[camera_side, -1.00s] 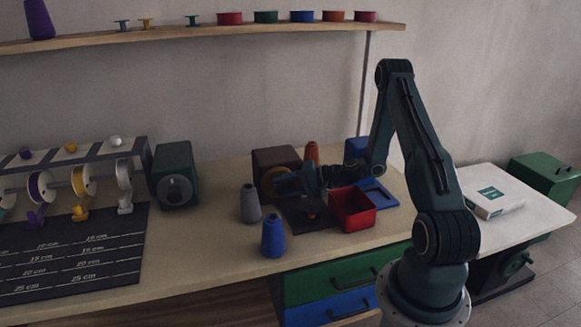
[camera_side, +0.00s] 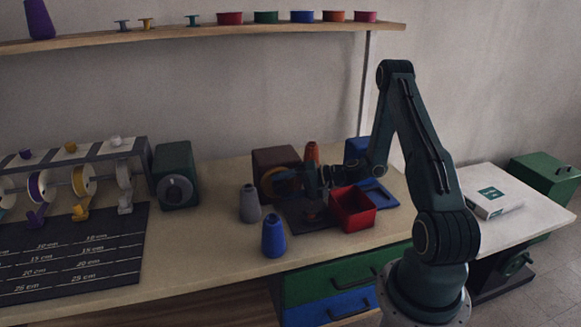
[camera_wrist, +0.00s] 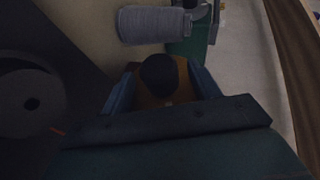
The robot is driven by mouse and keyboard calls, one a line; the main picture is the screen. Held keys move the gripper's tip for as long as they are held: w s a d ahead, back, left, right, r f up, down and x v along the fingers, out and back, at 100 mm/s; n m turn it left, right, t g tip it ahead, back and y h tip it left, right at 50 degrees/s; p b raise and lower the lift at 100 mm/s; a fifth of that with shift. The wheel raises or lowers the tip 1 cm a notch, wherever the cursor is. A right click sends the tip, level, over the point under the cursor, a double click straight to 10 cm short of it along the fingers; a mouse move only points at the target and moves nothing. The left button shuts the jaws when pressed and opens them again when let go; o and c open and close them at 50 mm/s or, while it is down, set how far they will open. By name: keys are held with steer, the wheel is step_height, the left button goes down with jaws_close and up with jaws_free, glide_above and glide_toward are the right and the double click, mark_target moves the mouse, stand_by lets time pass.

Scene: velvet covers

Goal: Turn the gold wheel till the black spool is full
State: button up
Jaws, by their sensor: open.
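The gold wheel (camera_side: 264,187) stands on the front of a brown box (camera_side: 275,158), partly hidden behind my gripper. In the wrist view, a piece of its gold face (camera_wrist: 150,101) shows behind a dark round knob (camera_wrist: 159,74). My gripper (camera_side: 283,180) is open at the wheel. In the wrist view its blue fingers (camera_wrist: 163,88) stand on either side of the knob; I cannot tell whether they touch it. A large dark disc, apparently the black spool (camera_wrist: 17,118), shows at the left of the wrist view. How much is wound on it is unclear.
A grey cone (camera_side: 249,203) and a blue cone (camera_side: 273,237) stand left of the dark base plate (camera_side: 297,222). A red bin (camera_side: 353,213) is close on the right, and an orange cone (camera_side: 312,152) stands behind. A green box (camera_side: 176,170) stands farther left.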

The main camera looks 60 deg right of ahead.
steer(key=shift+s+d+r, duration=0.2)
steer(key=shift+s, duration=0.3)
step_height(320, 180, up, 8)
steer(key=s, duration=0.1)
steer(key=shift+s+d+f, duration=0.2)
steer(key=shift+d+f, duration=0.05)
steer(key=shift+s+r, duration=0.1)
stand_by(0.3)
steer(key=s+r+n+g+h, duration=0.1)
steer(key=s+r+g+h, duration=0.1)
steer(key=s, duration=0.4)
steer(key=shift+s+d+n+g+h, duration=0.25)
steer(key=shift+g+h, duration=0.35)
steer(key=shift+g, duration=0.6)
